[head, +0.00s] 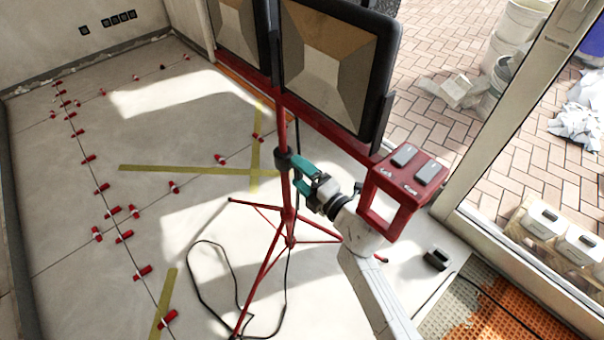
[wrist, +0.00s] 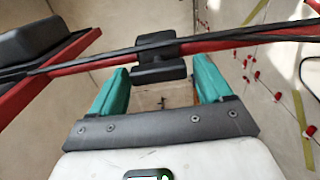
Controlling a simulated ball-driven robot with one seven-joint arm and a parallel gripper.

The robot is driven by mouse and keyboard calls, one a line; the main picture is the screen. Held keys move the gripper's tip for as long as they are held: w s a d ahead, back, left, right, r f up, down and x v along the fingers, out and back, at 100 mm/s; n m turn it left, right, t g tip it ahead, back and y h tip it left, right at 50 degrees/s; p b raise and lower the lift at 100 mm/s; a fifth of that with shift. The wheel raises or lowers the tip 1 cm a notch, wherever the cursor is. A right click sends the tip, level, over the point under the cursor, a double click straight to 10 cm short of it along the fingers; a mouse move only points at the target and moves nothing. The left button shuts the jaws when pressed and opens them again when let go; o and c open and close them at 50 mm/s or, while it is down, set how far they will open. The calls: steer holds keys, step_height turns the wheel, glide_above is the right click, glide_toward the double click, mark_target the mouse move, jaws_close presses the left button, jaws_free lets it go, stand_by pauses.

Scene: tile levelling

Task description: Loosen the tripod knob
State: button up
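The red tripod (head: 284,110) stands on the floor with its legs spread and carries a twin work light (head: 337,60). A black collar (head: 289,161) sits on its post. In the wrist view the black knob (wrist: 158,71) sticks out from the collar towards me. My gripper (head: 301,177) is at the post at collar height. Its two teal fingers (wrist: 160,76) are apart, one on each side of the knob, with what looks like a narrow gap on both sides. In the head view the fingers hide the knob.
A black cable (head: 215,285) loops on the floor by the tripod's legs. Red tile clips (head: 125,236) lie in lines on the pale floor at left, with yellow tape (head: 190,170) between. An orange mat (head: 500,305) and a door frame (head: 520,130) are at right.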

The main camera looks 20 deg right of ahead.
steer(key=shift+o, duration=0.8)
steer(key=shift+r, duration=0.1)
steer(key=p+v, duration=0.2)
steer(key=v, duration=0.8)
steer(key=shift+s+d+p, duration=0.15)
steer(key=shift+s+p, duration=0.15)
steer(key=shift+s, duration=0.1)
